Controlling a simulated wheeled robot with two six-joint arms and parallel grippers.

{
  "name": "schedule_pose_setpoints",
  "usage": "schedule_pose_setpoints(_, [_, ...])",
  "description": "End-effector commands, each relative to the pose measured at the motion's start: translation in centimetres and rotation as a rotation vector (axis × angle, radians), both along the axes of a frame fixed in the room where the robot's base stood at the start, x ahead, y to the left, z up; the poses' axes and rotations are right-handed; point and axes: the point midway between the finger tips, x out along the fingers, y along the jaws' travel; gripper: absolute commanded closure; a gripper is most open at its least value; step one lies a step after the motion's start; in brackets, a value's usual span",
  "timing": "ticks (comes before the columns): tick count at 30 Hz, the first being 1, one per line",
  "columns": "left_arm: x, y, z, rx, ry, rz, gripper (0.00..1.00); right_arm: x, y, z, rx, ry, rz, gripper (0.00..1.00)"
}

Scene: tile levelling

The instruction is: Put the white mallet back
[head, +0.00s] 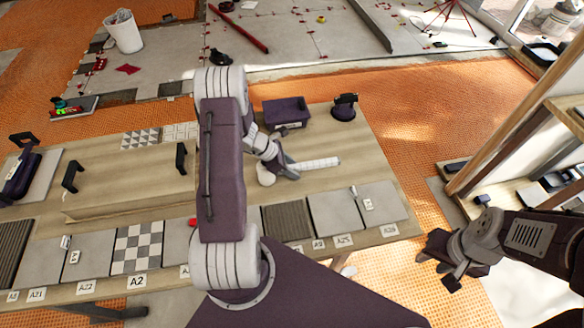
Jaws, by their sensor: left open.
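The white mallet lies on the wooden workbench (110,185), right of the middle. Its pale ribbed handle (320,163) points right, and a white rounded part (266,176) shows at its left end. My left gripper (287,168) is open at the mallet, between these two parts. I cannot tell whether its fingers touch the mallet or are around it. My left arm hides the middle of the bench. My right gripper (441,264) is open and empty, off the bench's right end, above the orange floor.
A dark purple bin (286,112) and a dark tool (344,107) stand behind the mallet. Labelled tile samples (138,248) line the front edge. Black handles (72,176) stand at the left. A wooden shelf (530,130) is at the right. Bench space right of the handle is clear.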

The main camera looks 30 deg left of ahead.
Motion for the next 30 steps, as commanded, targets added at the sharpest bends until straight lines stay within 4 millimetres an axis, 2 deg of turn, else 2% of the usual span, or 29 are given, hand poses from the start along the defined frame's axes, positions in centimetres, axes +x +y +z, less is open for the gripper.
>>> schedule_pose_setpoints(5, [-0.3, 0.6, 1.4, 0.001, -0.003, 0.003, 0.57, 0.0, 0.0, 0.6, 0.000, 0.000, 0.000, 0.64])
schedule_pose_setpoints(12, [-2.6, 3.3, 6.7, 0.003, -0.004, 0.003, 0.57, 0.0, 0.0, 1.5, 0.000, 0.000, 0.000, 0.64])
schedule_pose_setpoints(16, [-3.6, 4.4, 8.9, 0.002, -0.003, 0.002, 0.57, 0.0, 0.0, 1.8, 0.000, 0.000, 0.000, 0.64])
schedule_pose_setpoints(20, [-4.1, 5.0, 10.1, 0.001, -0.001, 0.001, 0.57, 0.0, 0.0, 1.9, 0.000, 0.000, 0.000, 0.64])
schedule_pose_setpoints(24, [-4.3, 5.1, 10.4, -0.001, 0.001, -0.001, 0.57, 0.0, 0.0, 1.9, 0.000, 0.000, 0.000, 0.64])
schedule_pose_setpoints(26, [-4.5, 4.5, 10.5, 0.017, -0.001, -0.040, 0.57, 0.0, 0.0, 1.9, 0.000, 0.000, 0.000, 0.64])
schedule_pose_setpoints(27, [-4.8, 3.4, 10.9, 0.050, -0.006, -0.121, 0.57, 0.0, 0.0, 1.9, 0.000, 0.000, 0.000, 0.64])
schedule_pose_setpoints(29, [-6.0, 0.6, 11.7, 0.142, -0.021, -0.342, 0.57, 0.0, 0.0, 1.9, 0.000, 0.000, 0.000, 0.64])
schedule_pose_setpoints(30, [-7.3, -1.6, 12.3, 0.223, -0.042, -0.547, 0.57, 0.0, 0.0, 1.9, 0.000, 0.000, 0.000, 0.64])
